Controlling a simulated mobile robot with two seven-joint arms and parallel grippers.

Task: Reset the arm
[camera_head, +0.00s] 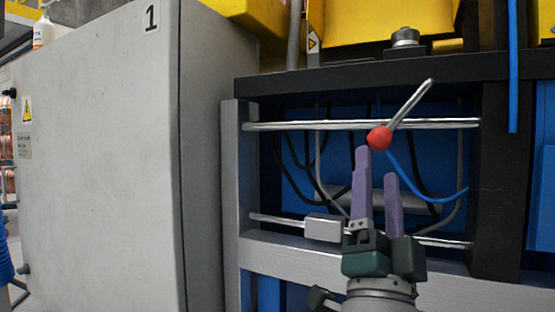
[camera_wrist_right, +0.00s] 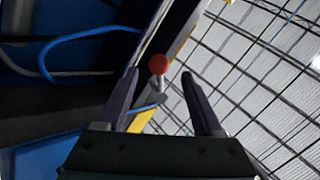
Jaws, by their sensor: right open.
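A lever with a red ball knob (camera_head: 379,138) on a shiny metal rod (camera_head: 411,103) shows right of centre in the head view. The rod slants up and to the right from the ball. My right gripper (camera_head: 376,164) points up from below with two purple fingers, open and empty. Its left fingertip is close beside the ball; I cannot tell whether they touch. In the right wrist view the red ball (camera_wrist_right: 158,64) appears between the spread fingertips of my right gripper (camera_wrist_right: 160,76), seemingly just beyond them. My left gripper is not in view.
A large grey cabinet (camera_head: 95,170) fills the left. Two horizontal metal bars (camera_head: 300,126) cross a grey frame (camera_head: 236,185) behind the gripper, with loose dark cables and a blue hose (camera_head: 410,185) behind. A black beam (camera_head: 310,82) runs above. The wrist view shows a wire-grid surface (camera_wrist_right: 270,70).

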